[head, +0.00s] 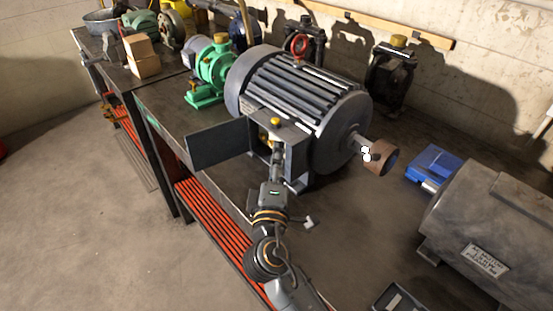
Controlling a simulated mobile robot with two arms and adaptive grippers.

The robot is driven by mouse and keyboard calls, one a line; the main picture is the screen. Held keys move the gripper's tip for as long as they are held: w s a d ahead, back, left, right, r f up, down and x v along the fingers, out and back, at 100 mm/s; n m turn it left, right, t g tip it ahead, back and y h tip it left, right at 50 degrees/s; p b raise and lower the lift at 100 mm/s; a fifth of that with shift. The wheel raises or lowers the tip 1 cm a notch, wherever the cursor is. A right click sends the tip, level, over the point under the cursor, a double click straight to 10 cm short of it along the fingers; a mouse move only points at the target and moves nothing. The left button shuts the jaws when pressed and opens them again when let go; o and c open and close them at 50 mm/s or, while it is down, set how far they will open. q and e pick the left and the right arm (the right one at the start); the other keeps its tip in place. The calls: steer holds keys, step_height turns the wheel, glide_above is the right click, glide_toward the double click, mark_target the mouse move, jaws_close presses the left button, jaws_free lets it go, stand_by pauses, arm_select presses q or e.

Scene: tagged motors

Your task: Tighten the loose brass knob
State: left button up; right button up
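A large dark grey finned motor (305,90) stands on the workbench. A terminal box (296,158) is on its near side, with a flat dark lid or door (217,146) swung out to the left. A small brass-yellow knob (275,122) shows at the top of the box, and more brass parts (264,134) show inside the opening. I cannot tell which is loose. My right gripper (276,152) reaches up from below, with its fingertips at the box opening, just below the brass parts. The fingers are too small and partly hidden to tell whether they grip anything. My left gripper is not in view.
A green pump (211,70) stands left of the motor. A shaft with a brown pulley (381,157) sticks out at the right. A blue box (433,165) and a grey motor (490,220) occupy the right side. A cardboard box (142,56) sits far left.

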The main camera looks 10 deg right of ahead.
steer(key=v, duration=1.2)
steer(key=shift+c, duration=0.2)
